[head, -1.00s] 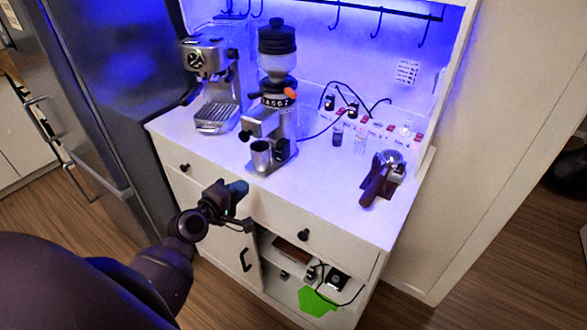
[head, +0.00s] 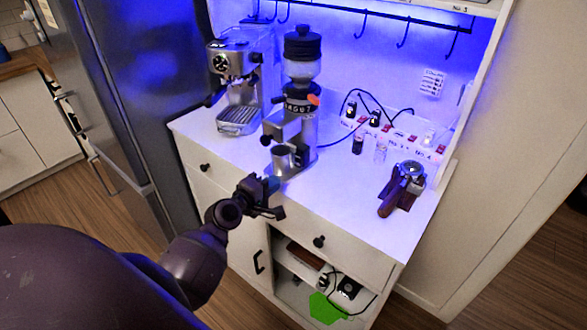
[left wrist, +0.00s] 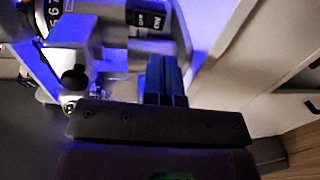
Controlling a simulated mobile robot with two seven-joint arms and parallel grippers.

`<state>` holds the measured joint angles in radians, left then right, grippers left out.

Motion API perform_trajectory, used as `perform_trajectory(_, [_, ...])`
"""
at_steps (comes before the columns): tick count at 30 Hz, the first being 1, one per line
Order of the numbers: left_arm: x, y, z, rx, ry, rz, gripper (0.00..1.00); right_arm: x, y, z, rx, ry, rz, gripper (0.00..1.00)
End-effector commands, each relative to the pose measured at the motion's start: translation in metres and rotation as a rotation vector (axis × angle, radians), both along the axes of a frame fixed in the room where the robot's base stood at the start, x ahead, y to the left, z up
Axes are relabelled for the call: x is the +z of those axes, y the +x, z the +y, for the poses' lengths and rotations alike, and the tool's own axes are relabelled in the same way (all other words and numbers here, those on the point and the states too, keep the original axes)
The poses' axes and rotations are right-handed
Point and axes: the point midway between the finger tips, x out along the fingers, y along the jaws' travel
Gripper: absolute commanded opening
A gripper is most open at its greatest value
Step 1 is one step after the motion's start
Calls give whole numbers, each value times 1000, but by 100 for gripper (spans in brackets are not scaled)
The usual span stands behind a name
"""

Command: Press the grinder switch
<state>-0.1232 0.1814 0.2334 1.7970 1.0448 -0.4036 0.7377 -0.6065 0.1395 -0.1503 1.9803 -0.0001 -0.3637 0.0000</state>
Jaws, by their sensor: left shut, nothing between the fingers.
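The coffee grinder (head: 303,112) stands on the white counter with a dark hopper on top and a numbered dial. A metal cup (head: 281,158) sits at its front base. My left gripper (head: 272,186) is shut and empty, at the counter's front edge just below the cup. In the left wrist view, the shut fingers (left wrist: 165,80) point at the grinder's lower part, near a black label plate (left wrist: 150,18). The numbered dial and a dark knob (left wrist: 75,77) show at left.
An espresso machine (head: 237,85) stands left of the grinder. A power strip (head: 395,137) with plugs and red switches lies at the back right, with small bottles before it. A portafilter (head: 402,187) rests on the right counter. The counter between is clear.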

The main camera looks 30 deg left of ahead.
Motion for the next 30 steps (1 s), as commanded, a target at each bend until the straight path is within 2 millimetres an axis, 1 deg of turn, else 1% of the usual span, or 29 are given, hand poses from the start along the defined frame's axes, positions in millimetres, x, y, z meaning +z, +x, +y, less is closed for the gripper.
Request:
perform_trajectory(1, [0, 10, -1, -1, -1, -2, 0, 1, 0, 0, 1, -1, 0, 100])
perform_trajectory(9, [-6, 56, -5, -1, -1, -1, 0, 1, -1, -1, 1, -3, 2, 100])
perform_trajectory(15, [-9, 80, -6, 0, 0, 0, 0, 1, -1, -1, 1, -3, 3, 100])
perform_trajectory(21, [-11, 90, -7, 0, 1, 0, 0, 1, -1, -1, 0, -3, 3, 100])
perform_trajectory(30, [-11, 91, -7, 0, 1, 1, 0, 0, -2, -1, 0, -3, 5, 100])
